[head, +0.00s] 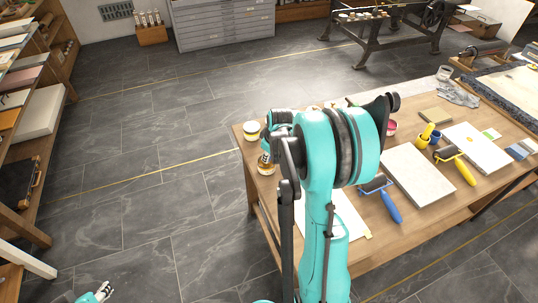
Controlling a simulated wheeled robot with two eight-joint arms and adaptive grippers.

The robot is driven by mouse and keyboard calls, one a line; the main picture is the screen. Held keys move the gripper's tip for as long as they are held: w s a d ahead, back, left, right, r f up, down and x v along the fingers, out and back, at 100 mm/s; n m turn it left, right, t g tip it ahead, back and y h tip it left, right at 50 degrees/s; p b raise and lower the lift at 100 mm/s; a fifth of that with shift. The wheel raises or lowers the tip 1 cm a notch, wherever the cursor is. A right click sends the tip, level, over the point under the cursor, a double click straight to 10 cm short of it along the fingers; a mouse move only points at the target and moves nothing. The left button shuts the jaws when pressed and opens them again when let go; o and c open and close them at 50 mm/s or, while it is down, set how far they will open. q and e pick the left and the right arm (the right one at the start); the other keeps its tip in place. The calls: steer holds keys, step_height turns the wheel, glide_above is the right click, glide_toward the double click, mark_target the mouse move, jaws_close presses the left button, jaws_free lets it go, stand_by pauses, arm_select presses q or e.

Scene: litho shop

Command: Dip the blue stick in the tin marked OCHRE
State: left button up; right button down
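No label reading OCHRE is legible. A small tin with a yellowish top (252,131) stands at the table's left back corner. A tin with red contents (391,127) shows just right of my raised arm. I cannot make out a blue stick; my arm hides part of the table's back. My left gripper (99,293) is low at the bottom left, over the floor and far from the table, too small to tell if open. My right arm rises folded in front of the table; its gripper cannot be made out behind the arm.
The wooden table (405,240) holds an amber jar (266,165), a blue-handled roller (388,200), a yellow-handled roller (458,167), a grey slab (418,174), a yellow item (427,132) and a blue cup (435,139). Shelves (50,60) line the left. The floor between is clear.

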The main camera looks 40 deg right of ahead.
stand_by(0.6)
steer(key=shift+r+p, duration=2.6)
steer(key=shift+r, duration=0.85)
